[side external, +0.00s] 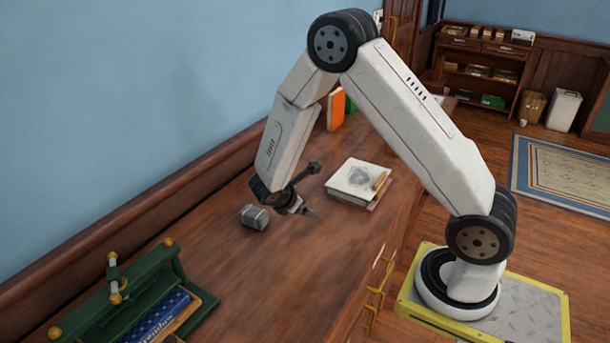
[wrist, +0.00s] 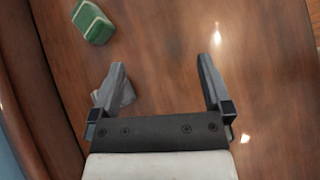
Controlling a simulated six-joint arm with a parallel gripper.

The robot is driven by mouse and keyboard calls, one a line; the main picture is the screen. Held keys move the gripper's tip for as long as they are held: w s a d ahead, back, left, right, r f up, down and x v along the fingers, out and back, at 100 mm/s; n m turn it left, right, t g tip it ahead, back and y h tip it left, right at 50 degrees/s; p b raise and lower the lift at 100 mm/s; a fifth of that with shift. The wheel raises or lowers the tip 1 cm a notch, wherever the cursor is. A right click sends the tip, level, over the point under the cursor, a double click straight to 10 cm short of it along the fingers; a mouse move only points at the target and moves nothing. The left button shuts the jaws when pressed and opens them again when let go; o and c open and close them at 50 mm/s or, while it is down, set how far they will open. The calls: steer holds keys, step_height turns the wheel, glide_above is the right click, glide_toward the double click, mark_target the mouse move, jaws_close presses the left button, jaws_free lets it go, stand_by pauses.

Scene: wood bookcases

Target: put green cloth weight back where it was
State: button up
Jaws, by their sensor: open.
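A small green block with a pale band (wrist: 93,22) lies on the wood top at the upper left of the wrist view. It looks like the green cloth weight. I cannot pick it out in the side view, where my arm may hide it. My gripper (side external: 311,190) is low over the wood top, and in the wrist view (wrist: 162,62) its jaws are apart with only bare wood between them. The green block is beyond the left fingertip, apart from it.
A grey cylinder (side external: 255,217) lies beside my gripper, partly behind the left finger in the wrist view (wrist: 127,95). A notebook stack (side external: 358,181) lies to the right. An orange book (side external: 336,109) stands behind; a green holder with brass knobs (side external: 150,280) stands at lower left.

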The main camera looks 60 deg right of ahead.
steer(key=s+a+r+m+t+y, duration=0.2)
steer(key=s+a+r+m+y, duration=0.6)
steer(key=s+a+m, duration=0.3)
steer(key=a+r+m, duration=0.1)
steer(key=a+m, duration=0.1)
steer(key=m, duration=0.1)
steer(key=shift+r+y, duration=0.2)
steer(key=shift+y, duration=0.2)
